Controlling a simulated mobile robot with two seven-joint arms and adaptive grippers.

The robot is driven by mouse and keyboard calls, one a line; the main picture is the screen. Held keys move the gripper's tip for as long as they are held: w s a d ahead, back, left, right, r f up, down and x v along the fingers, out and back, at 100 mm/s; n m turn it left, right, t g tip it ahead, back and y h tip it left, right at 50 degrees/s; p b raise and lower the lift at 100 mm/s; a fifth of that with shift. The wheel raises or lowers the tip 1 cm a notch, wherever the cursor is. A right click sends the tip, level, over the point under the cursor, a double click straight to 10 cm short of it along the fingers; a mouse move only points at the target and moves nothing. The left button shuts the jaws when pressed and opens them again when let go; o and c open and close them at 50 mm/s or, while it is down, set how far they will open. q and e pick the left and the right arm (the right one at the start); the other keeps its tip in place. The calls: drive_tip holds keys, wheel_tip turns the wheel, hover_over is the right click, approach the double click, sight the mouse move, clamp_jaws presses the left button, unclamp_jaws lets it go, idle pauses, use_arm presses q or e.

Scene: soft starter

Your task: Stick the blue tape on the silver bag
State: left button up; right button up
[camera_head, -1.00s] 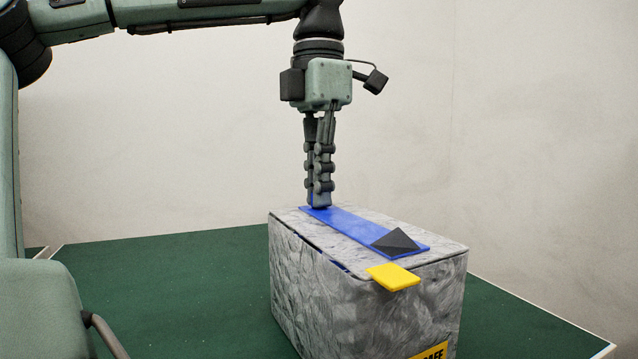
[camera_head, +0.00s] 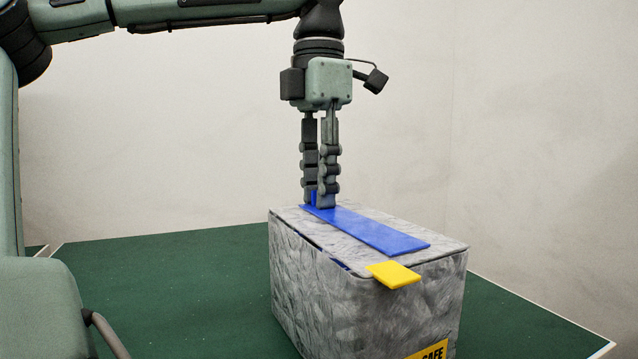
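The silver bag (camera_head: 310,285) is box-shaped with a grey marbled surface and stands on the green table. The blue tape (camera_head: 372,231) is a long flat strip lying along the bag's top, from the far left edge toward the right front. A small blue end stands up at the strip's far end, beside my fingers. My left gripper (camera_head: 321,203) points straight down at that end. Its two fingers are apart with a gap between them, and the tips are at or just above the tape. Whether they touch it I cannot tell. My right gripper is not in view.
A yellow tab (camera_head: 394,275) sticks out over the bag's front top edge. A yellow label (camera_head: 430,351) with dark letters is low on the bag's front. The green table (camera_head: 190,285) is clear on both sides of the bag. Pale walls stand behind.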

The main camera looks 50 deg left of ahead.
use_arm(q)
drive_tip(key=shift+r, duration=0.1)
wheel_tip(320, 180, up, 12)
idle(0.5)
idle(0.5)
